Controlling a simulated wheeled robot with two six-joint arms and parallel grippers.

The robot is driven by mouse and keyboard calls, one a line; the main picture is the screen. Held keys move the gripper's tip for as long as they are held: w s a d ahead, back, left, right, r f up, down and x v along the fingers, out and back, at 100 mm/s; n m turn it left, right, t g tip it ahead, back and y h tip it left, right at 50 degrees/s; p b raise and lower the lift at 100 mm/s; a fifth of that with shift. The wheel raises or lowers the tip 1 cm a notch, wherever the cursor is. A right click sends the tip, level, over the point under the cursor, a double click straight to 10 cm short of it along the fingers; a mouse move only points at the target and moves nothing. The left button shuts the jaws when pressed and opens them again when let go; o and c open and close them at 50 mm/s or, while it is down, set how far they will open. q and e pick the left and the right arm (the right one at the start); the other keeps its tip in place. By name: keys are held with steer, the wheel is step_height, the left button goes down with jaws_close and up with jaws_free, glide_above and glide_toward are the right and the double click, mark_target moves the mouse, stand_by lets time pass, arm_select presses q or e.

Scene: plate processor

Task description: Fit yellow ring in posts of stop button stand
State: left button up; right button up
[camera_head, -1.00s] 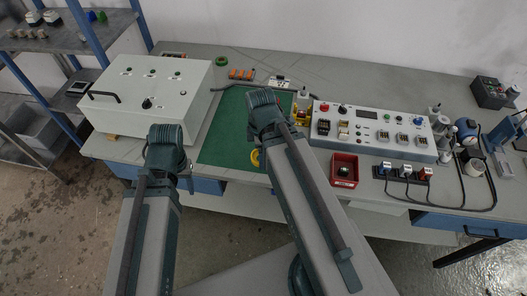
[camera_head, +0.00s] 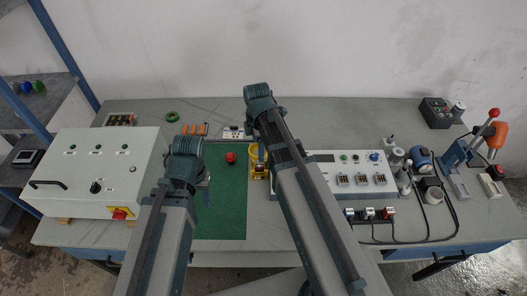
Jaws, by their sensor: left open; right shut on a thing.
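A yellow ring (camera_head: 254,153) shows in part at the left edge of my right arm. My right gripper (camera_head: 257,145) is mostly hidden behind that arm and is shut on the ring. A small yellow stand (camera_head: 259,172) is just below the ring in the picture, beside the right edge of the green mat. Whether ring and stand touch, I cannot tell, and its posts are not clear. A red button (camera_head: 230,157) is on the upper part of the mat. My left gripper (camera_head: 204,196) is open and empty over the left of the mat, partly hidden by its arm.
The green mat (camera_head: 222,220) is otherwise clear. A white control box (camera_head: 85,170) stands at left, an instrument panel (camera_head: 350,172) at right. A green ring (camera_head: 172,116) and orange parts (camera_head: 195,129) lie behind the mat. Cables run at the right front.

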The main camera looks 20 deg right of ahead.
arm_select(q)
steer(key=shift+d, duration=0.1)
arm_select(e)
steer(key=shift+w+d, duration=0.1)
steer(key=shift+d, duration=0.05)
arm_select(q)
steer(key=shift+f, duration=0.1)
step_height(320, 180, down, 6)
steer(key=b, duration=0.6)
arm_select(e)
glide_above(259, 166)
step_height(259, 166, down, 6)
steer(key=shift+r, duration=0.1)
arm_select(q)
steer(key=shift+f+b, duration=0.85)
steer(key=shift+b, duration=0.15)
arm_select(e)
steer(key=shift+f, duration=1)
arm_select(q)
steer(key=shift+r, duration=0.1)
arm_select(e)
steer(key=o, duration=1.1)
arm_select(q)
steer(key=shift+r, duration=0.15)
arm_select(e)
steer(key=shift+r, duration=0.2)
